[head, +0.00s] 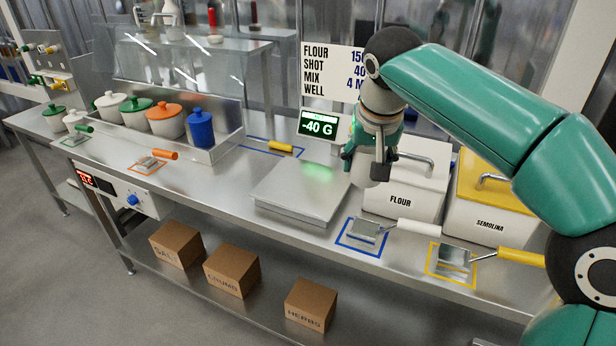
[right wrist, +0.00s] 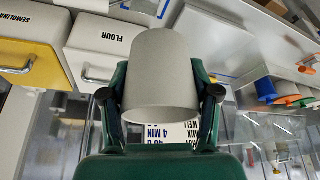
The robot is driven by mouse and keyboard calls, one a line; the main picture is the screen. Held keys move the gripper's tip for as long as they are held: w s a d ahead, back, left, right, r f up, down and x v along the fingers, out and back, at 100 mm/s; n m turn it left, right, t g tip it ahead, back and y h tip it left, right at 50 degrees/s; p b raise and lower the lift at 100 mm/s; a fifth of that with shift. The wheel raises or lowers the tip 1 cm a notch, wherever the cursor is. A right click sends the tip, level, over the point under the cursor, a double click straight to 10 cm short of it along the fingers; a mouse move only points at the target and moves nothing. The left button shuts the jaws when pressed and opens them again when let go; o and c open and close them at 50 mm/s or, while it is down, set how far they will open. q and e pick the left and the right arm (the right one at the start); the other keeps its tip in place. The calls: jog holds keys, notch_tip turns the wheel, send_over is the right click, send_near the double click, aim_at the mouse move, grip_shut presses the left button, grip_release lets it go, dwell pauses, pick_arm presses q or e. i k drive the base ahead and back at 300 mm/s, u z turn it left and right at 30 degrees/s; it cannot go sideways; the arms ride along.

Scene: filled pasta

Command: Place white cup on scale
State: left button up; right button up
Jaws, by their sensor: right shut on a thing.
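The white cup (head: 362,176) is held in my right gripper (head: 370,158), above the counter between the scale and the flour bin. In the right wrist view the cup (right wrist: 160,75) fills the space between the two fingers (right wrist: 160,95), which press on its sides. The scale (head: 300,190) is a flat steel plate on the counter, just left of the cup. Its top is bare. The scale display (head: 319,124) behind it reads -40 G. My left gripper is not in view.
A flour bin (head: 400,203) and a semolina bin (head: 487,222) stand to the right. Scoops lie in a blue-outlined square (head: 362,232) and a yellow-outlined square (head: 452,262).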

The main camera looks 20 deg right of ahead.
aim_at(305, 183)
jog(key=i, duration=0.85)
jog(key=u, duration=0.05)
